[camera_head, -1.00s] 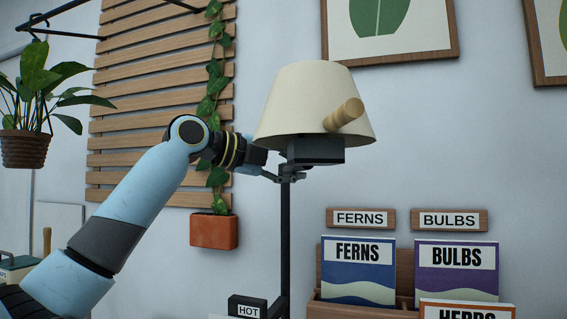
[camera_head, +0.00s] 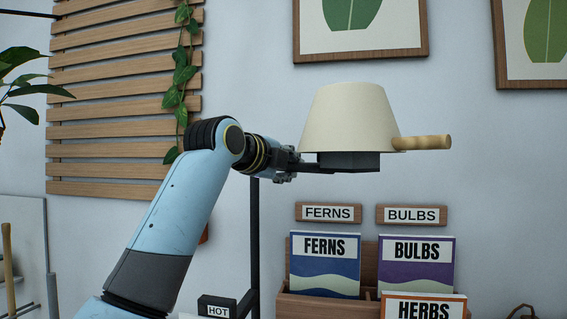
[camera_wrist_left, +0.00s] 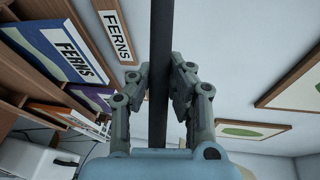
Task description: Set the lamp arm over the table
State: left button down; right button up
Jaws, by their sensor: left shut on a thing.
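The lamp has a cream shade (camera_head: 349,120) with a dark block beneath it and a wooden handle (camera_head: 424,143) pointing right. Its black post (camera_head: 254,240) stands upright left of the shade. The dark lamp arm (camera_wrist_left: 160,75) runs between the fingers in the left wrist view. My left gripper (camera_head: 286,170) is shut on this arm, between the post and the shade; it also shows in the left wrist view (camera_wrist_left: 160,90). The shade hangs in front of the wall, above the FERNS and BULBS signs. I cannot make out the table. My right gripper is not in view.
A wooden rack (camera_head: 368,265) with seed packets stands below the shade. A black HOT label (camera_head: 217,308) sits near the post's foot. A slatted trellis (camera_head: 120,95) with a vine is behind my left arm. Framed pictures (camera_head: 360,30) hang above the lamp.

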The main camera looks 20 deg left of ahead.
pick_arm(q)
jog(key=shift+w+d+f, duration=0.15)
jog(key=shift+f, duration=0.05)
dwell(0.4)
jog(key=c, duration=1.2)
grip_release()
jog(key=shift+w+y, duration=0.1)
jog(key=shift+y, duration=0.2)
jog(key=shift+r, duration=0.1)
jog(key=shift+r, duration=0.1)
jog(key=v, duration=1.2)
